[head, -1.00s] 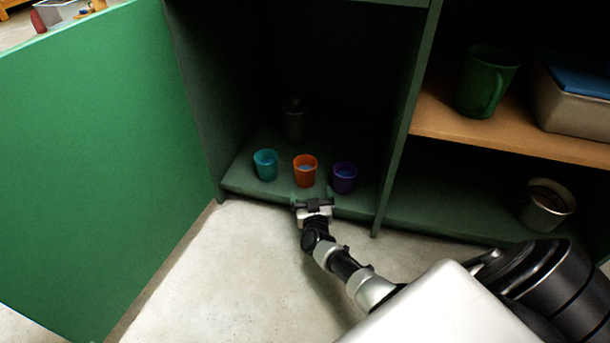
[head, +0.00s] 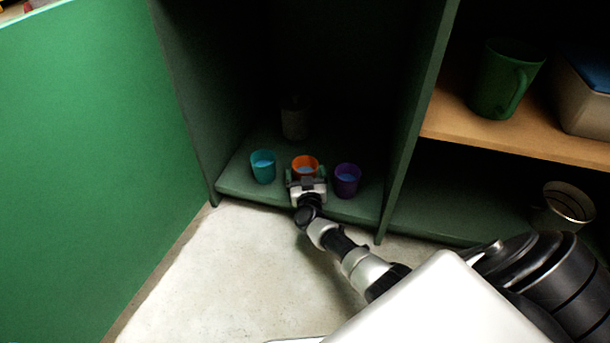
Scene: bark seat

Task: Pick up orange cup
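The orange cup (head: 305,161) stands upright on the low shelf of the open green cabinet, between a teal cup (head: 263,166) and a purple cup (head: 347,180). My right gripper (head: 305,174) is at the front of the orange cup, with its fingers reaching forward along the cup's two sides. The gripper body hides the lower front of the cup. The fingers look apart, and I cannot tell whether they touch the cup. My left gripper is not in view.
A dim grey container (head: 294,120) stands behind the cups. The green door (head: 90,170) stands open at left. A partition (head: 415,110) rises at right; beyond it are a green mug (head: 505,80) and a metal pot (head: 566,205). The cups leave narrow side gaps.

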